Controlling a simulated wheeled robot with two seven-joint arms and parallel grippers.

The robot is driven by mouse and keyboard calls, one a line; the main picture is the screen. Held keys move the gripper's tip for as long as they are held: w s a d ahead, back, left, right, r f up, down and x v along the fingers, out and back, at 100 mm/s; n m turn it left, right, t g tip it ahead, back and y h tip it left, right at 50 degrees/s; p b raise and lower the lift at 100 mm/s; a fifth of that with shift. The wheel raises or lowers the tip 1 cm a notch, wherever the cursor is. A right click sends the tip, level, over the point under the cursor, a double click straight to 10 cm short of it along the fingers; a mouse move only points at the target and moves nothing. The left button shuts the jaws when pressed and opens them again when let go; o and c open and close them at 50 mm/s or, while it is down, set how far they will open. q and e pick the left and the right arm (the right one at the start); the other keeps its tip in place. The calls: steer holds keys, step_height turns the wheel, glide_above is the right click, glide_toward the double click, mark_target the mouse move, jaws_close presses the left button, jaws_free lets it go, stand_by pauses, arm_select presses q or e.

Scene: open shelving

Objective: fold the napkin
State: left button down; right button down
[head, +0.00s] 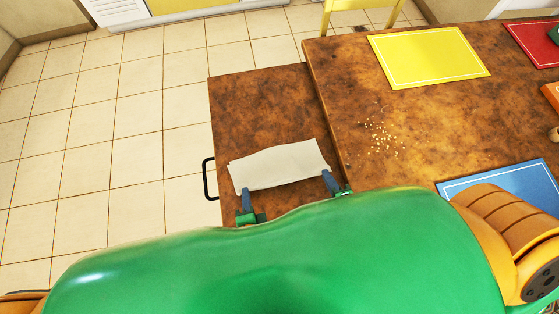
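The white napkin (280,164) lies on a low brown side surface (255,105) beside the table. It looks like a wide strip with a slightly wavy outline, its right end farther from me. I cannot tell how many layers it has. My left gripper (246,193) has its blue fingers at the napkin's near left corner. My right gripper (328,175) has its blue fingers at the near right corner. The fingers overlap the napkin's near edge in the picture. The gap between fingers is too small to judge, so whether either one grips the cloth is unclear.
The larger brown table (420,130) adjoins on the right, with crumbs (382,137), a yellow placemat (430,56), a blue placemat (510,183) and a red placemat (535,42). A black handle (207,180) sticks out left. The side surface is bare beyond the napkin.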

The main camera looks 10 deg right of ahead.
arm_select(q)
steer(key=shift+s+f, duration=0.2)
arm_select(e)
steer(key=shift+s+f, duration=0.3)
steer(key=shift+s, duration=0.05)
arm_select(q)
steer(key=c, duration=0.7)
jaws_free()
arm_select(e)
steer(key=c, duration=0.7)
jaws_free()
arm_select(q)
steer(key=s+r, duration=0.2)
steer(key=r, duration=0.1)
steer(key=s+r, duration=0.2)
steer(key=r, duration=0.1)
steer(key=s+r, duration=0.1)
steer(key=r, duration=0.2)
steer(key=shift+s, duration=0.4)
arm_select(e)
steer(key=s+r, duration=0.2)
steer(key=r, duration=0.1)
steer(key=s+r, duration=0.2)
steer(key=r, duration=0.1)
steer(key=s+r, duration=0.1)
steer(key=r, duration=0.2)
steer(key=shift+s, duration=0.4)
